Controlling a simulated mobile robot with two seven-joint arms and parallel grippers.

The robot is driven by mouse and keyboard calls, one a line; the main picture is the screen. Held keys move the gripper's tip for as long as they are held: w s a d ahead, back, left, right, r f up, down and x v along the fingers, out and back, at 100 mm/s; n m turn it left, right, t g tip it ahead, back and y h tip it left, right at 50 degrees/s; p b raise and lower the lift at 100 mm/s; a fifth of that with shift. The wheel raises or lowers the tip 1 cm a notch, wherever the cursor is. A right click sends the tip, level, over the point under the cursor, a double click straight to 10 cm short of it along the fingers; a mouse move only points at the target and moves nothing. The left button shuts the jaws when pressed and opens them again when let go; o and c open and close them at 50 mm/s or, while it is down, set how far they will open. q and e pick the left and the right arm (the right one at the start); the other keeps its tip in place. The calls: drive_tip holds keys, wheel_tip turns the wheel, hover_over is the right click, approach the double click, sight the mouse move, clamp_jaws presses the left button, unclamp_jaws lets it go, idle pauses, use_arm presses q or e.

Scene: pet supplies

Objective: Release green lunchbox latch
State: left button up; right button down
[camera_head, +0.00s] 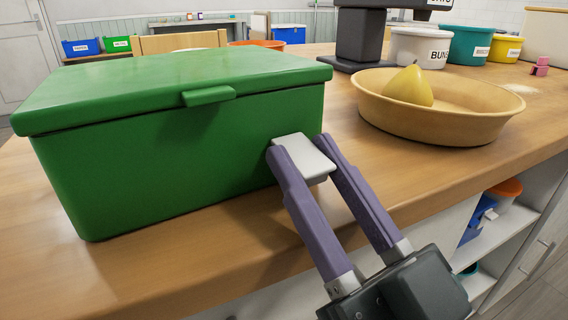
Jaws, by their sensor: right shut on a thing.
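The green lunchbox (180,150) stands on the wooden table at the left, its lid (175,83) down. A small green tab (208,95) sticks out from the middle of the lid's front edge. My right gripper (302,148) reaches up from the lower right, with its purple fingertips at the box's front right corner. It is shut on a light grey latch-like piece (304,158), well below and to the right of the green tab. Whether this piece is fixed to the box cannot be told. My left gripper is not in view.
A shallow tan bowl (440,122) with a yellow pear (408,87) stands to the right of the box. A dark stand (360,35) and labelled tubs (420,47) are behind it. The table's front edge runs under my right gripper, with open shelves (490,235) below.

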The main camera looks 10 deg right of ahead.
drive_tip(key=c, duration=0.5)
unclamp_jaws()
drive_tip(key=b+v, duration=0.1)
drive_tip(key=v, duration=0.9)
drive_tip(key=shift+r, duration=0.1)
